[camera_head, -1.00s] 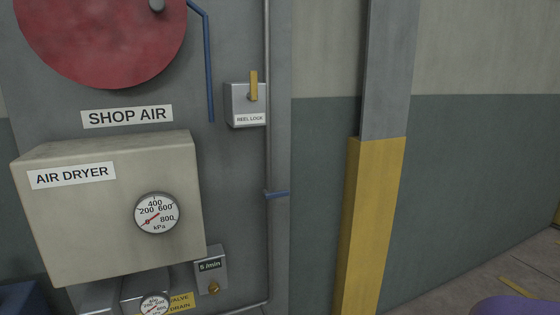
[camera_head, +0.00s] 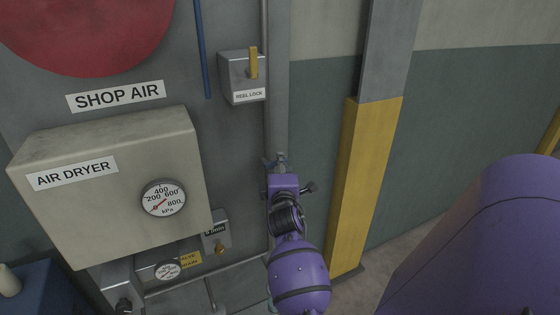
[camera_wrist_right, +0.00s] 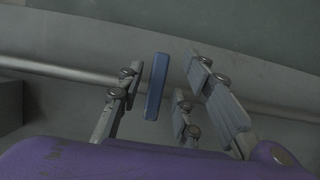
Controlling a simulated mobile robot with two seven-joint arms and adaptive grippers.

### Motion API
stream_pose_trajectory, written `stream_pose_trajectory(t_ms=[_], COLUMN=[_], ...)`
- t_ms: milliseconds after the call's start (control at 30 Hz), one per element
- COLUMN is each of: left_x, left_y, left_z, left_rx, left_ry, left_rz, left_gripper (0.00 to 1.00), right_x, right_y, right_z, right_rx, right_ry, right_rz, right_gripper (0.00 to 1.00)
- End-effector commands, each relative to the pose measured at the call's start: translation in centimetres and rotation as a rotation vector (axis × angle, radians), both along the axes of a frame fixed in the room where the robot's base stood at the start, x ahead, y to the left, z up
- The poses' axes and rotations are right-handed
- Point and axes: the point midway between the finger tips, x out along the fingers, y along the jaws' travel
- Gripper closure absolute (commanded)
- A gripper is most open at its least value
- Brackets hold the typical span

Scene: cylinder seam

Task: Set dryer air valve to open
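The dryer air valve has a small blue lever on the vertical grey pipe right of the air dryer. In the right wrist view the lever (camera_wrist_right: 156,87) lies crosswise to the pipe (camera_wrist_right: 60,70). My right gripper (camera_head: 281,160) is at the pipe in the head view and hides most of the lever. In the right wrist view the gripper (camera_wrist_right: 163,92) is open, with fingers on both sides of the lever and gaps to each. The air dryer box (camera_head: 110,215) carries a kPa gauge (camera_head: 163,198) with its needle toward the lower left. My left gripper is not in view.
A reel lock box (camera_head: 241,77) with a yellow lever sits above the valve. A flow meter box (camera_head: 216,236) and a lower gauge (camera_head: 168,270) are at lower left. A yellow and grey post (camera_head: 365,185) stands just right of the gripper.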

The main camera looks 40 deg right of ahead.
Motion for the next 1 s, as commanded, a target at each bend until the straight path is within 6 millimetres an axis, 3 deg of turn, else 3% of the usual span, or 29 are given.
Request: stream_pose_trajectory(t_ms=[200,500,767,1000], left_x=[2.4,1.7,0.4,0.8], left_y=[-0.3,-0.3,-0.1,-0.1], left_z=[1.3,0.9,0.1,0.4], left_rx=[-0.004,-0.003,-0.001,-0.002], left_ry=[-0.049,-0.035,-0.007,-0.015], left_rz=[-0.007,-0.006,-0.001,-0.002], left_gripper=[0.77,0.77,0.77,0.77], right_x=[1.7,1.9,1.9,1.9], right_y=[-1.4,-1.6,-1.6,-1.6], right_z=[0.0,0.0,0.0,0.0], right_rx=[0.0,0.001,0.001,0.001], right_ry=[-0.001,-0.001,-0.001,-0.001], right_rz=[0.0,0.0,0.0,0.001], right_gripper=[0.67,0.67,1.0,1.0])
